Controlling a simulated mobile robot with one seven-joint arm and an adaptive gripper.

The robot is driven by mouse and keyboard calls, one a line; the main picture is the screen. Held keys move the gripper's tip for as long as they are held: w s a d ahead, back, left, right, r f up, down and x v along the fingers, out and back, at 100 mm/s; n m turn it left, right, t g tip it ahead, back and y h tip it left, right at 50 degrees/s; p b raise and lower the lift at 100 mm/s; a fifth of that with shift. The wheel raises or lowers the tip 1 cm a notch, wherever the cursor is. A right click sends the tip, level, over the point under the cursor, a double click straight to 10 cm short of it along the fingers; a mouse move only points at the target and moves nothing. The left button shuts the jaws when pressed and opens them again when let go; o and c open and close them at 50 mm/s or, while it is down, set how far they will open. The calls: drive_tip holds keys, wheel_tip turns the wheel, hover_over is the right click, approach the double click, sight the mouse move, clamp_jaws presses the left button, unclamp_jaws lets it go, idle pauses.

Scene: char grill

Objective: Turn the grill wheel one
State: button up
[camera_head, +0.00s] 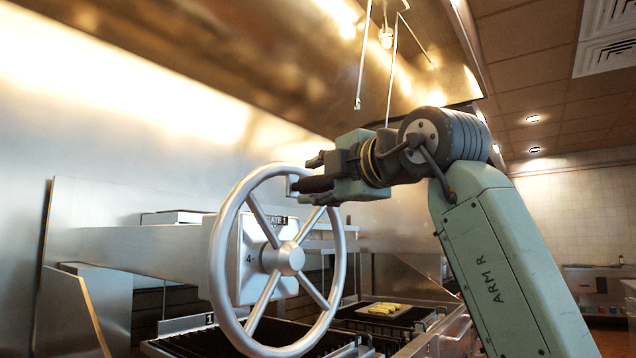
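The grill wheel one (215,262) is a large grey metal handwheel with spokes and a round hub, at centre left in the head view. I cannot tell whether the fingers touch or grip anything there.
Behind and below the wheel are grill beds, one marked "1" (210,319). Yellow food pieces (384,308) lie on the grill to the right. A metal hood (270,60) hangs above, with thin rods (392,70) hanging down near my arm.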

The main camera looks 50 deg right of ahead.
drive_tip(key=shift+o, duration=0.2)
drive_tip(key=shift+f, duration=0.15)
drive_tip(key=v, duration=1.2)
